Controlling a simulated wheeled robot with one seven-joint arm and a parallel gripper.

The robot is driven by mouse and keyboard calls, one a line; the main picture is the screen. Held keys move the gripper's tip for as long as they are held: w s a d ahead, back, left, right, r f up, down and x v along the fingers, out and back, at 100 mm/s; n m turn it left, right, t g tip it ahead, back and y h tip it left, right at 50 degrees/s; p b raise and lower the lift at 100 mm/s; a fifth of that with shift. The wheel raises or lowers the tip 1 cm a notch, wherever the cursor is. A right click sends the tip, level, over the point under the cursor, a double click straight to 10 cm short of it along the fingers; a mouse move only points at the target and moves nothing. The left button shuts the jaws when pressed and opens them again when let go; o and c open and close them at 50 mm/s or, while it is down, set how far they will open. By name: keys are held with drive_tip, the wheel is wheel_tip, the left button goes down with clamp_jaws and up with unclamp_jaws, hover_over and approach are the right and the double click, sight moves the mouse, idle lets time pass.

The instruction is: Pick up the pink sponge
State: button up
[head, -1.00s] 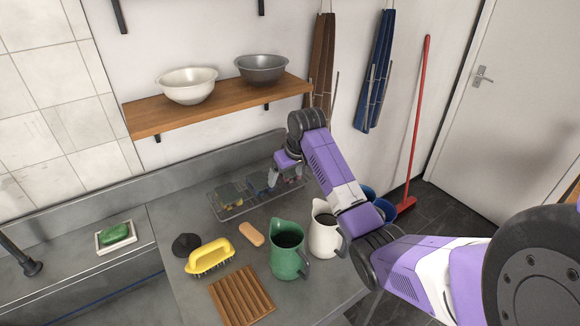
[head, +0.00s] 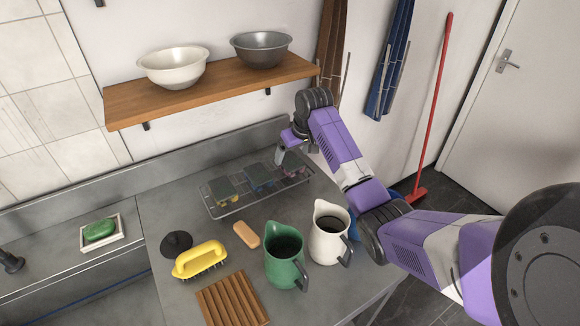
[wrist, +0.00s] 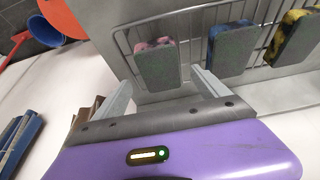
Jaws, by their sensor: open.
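The pink sponge (head: 296,171) stands in a wire rack (head: 230,209) on the steel counter, at the rack's right end. It has a dark grey-green scouring face. In the wrist view the pink sponge (wrist: 157,66) lies just beyond the fingertips, roughly between them, its grey face toward me and a pink strip on top. My gripper (head: 282,156) is open and empty, above and close to the rack's right end; in the wrist view my gripper (wrist: 163,88) shows both fingers spread. I cannot tell whether the fingers touch anything.
A blue sponge (head: 260,178) and a yellow sponge (head: 224,190) stand beside it in the rack. A cream jug (head: 328,240) and a green jug (head: 284,262) stand in front. A wooden shelf (head: 215,90) with bowls hangs above. An orange-tan bar (head: 246,234) lies before the rack.

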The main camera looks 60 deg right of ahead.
sight(290, 161)
drive_tip(key=shift+b+x, duration=2.3)
drive_tip(key=shift+b, duration=0.15)
drive_tip(key=shift+s, duration=0.1)
drive_tip(key=c, duration=1.4)
